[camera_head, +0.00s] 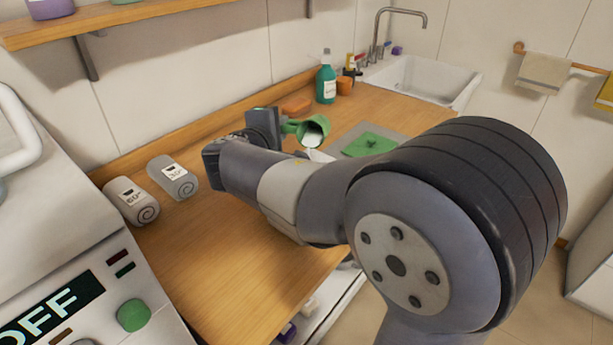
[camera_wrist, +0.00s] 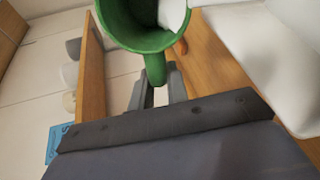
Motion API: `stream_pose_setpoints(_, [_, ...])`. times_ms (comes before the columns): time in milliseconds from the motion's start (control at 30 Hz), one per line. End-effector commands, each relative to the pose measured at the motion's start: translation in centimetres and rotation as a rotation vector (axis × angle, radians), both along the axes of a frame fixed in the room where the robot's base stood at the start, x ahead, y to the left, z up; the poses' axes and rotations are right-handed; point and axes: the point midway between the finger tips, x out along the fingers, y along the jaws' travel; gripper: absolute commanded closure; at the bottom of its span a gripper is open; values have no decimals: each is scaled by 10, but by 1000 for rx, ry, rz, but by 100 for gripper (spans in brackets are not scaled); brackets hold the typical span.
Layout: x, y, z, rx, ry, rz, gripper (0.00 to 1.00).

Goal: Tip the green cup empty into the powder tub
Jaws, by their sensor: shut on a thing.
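The green cup (camera_head: 315,125) is held above the counter, tilted with its mouth toward the lower right in the head view. White contents show inside it. My gripper (camera_head: 287,127) is shut on the cup's handle. The wrist view shows the handle of the green cup (camera_wrist: 155,68) between the fingers of my gripper (camera_wrist: 158,90), with white stuff inside the cup. A large white container (camera_wrist: 255,45), apparently the powder tub, stands close at the right of the wrist view. In the head view only a white sliver (camera_head: 318,155) shows below the cup; my arm hides the rest.
A teal bottle (camera_head: 326,80) and an orange block (camera_head: 295,105) stand behind the cup. A green cloth (camera_head: 369,144) lies right of it. Two rolled towels (camera_head: 172,177) lie at the left. The sink (camera_head: 425,80) is at the far end. Front counter is clear.

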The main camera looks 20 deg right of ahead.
Motion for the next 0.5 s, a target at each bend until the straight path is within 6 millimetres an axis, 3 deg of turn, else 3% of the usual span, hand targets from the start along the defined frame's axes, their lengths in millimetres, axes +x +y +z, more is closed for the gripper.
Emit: stream_pose_setpoints(500, [-5, 3, -1, -34, -53, 0, 100])
